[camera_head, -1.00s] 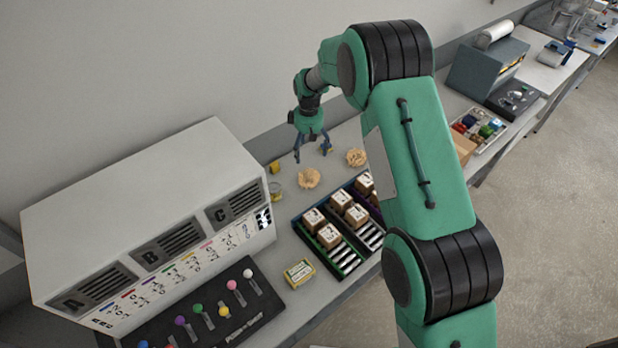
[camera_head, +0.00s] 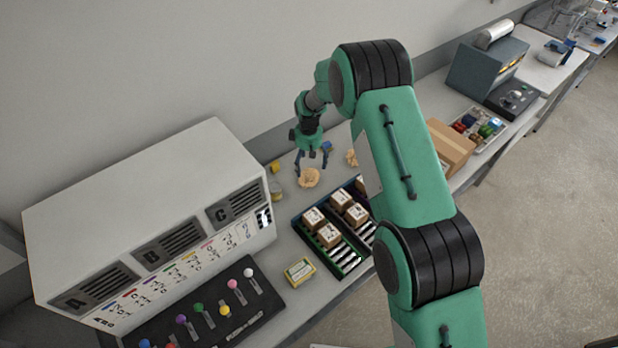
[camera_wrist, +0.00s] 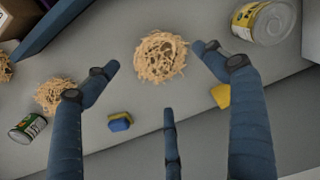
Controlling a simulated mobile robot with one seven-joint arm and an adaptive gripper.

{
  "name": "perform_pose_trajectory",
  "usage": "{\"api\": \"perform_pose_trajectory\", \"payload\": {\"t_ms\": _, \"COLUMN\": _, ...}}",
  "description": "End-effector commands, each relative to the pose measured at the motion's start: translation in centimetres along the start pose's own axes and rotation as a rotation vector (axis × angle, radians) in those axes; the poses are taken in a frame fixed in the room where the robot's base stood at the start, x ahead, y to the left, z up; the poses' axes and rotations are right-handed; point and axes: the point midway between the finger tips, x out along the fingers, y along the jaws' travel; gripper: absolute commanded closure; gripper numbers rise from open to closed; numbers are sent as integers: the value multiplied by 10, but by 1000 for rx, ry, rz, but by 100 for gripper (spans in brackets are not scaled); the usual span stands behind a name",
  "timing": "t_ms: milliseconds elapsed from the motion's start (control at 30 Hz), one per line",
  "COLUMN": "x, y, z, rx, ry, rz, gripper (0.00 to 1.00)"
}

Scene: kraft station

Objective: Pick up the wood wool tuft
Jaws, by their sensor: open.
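A wood wool tuft (camera_head: 309,178), a pale tan tangle of curled strands, lies on the bench beside the cardboard-box rack. In the wrist view this tuft (camera_wrist: 160,57) lies at the top middle, between and a little beyond my fingertips. My gripper (camera_head: 311,163) is open and empty, pointing down close above the tuft. In the wrist view my gripper (camera_wrist: 158,62) has its fingers spread on both sides of the tuft, apparently not touching it. A second tuft (camera_head: 351,157) lies to the right and also shows at the left in the wrist view (camera_wrist: 60,96).
A yellow can (camera_wrist: 264,20), a green can (camera_wrist: 27,128), a blue-yellow block (camera_wrist: 120,121) and a yellow piece (camera_wrist: 221,95) lie around the tuft. The rack (camera_head: 299,222) of small boxes is in front. A grey cabinet (camera_head: 130,180) stands left; a cardboard box (camera_head: 452,146) stands right.

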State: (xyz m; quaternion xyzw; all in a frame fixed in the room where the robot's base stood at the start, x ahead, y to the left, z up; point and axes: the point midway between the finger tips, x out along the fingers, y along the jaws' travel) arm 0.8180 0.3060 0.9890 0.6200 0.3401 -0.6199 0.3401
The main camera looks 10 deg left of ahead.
Motion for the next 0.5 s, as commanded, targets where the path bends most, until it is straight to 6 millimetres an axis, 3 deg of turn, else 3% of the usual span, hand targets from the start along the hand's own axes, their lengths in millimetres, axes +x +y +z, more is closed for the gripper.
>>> {"api": "perform_pose_trajectory", "payload": {"t_ms": 500, "x": 6, "y": -1, "z": 0, "rx": 0, "ry": -1, "rz": -1, "gripper": 16}}
